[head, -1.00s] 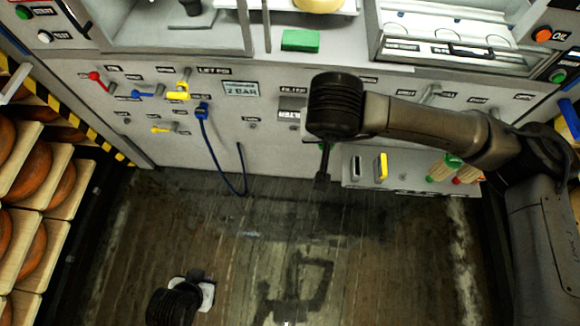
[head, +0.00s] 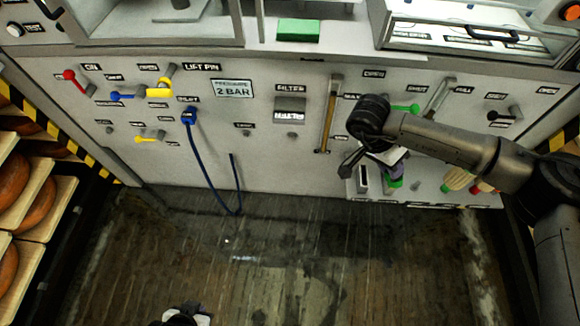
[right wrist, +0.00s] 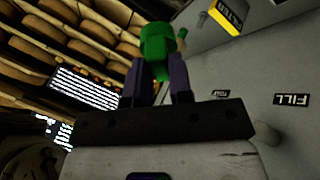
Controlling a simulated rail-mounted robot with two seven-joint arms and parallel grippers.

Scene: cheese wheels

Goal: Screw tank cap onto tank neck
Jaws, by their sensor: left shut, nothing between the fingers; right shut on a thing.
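My right gripper (right wrist: 159,75) is shut on a green piece (right wrist: 157,42), which I take to be the tank cap. Its two purple fingers sit on either side of it in the right wrist view. In the head view, my right gripper (head: 391,168) is at the front panel above the small shelf, and the arm partly covers the green piece (head: 396,183). I cannot pick out the tank neck. My left gripper (head: 186,316) is shut and empty at the bottom edge of the head view, mostly cut off and far from the panel.
The grey panel (head: 255,165) carries coloured levers, a hanging blue hose (head: 205,165) and a vertical yellow tube (head: 328,115). The small shelf (head: 430,200) holds bottles (head: 458,179). Cheese racks (head: 35,230) stand at left. The wooden floor (head: 270,270) is clear.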

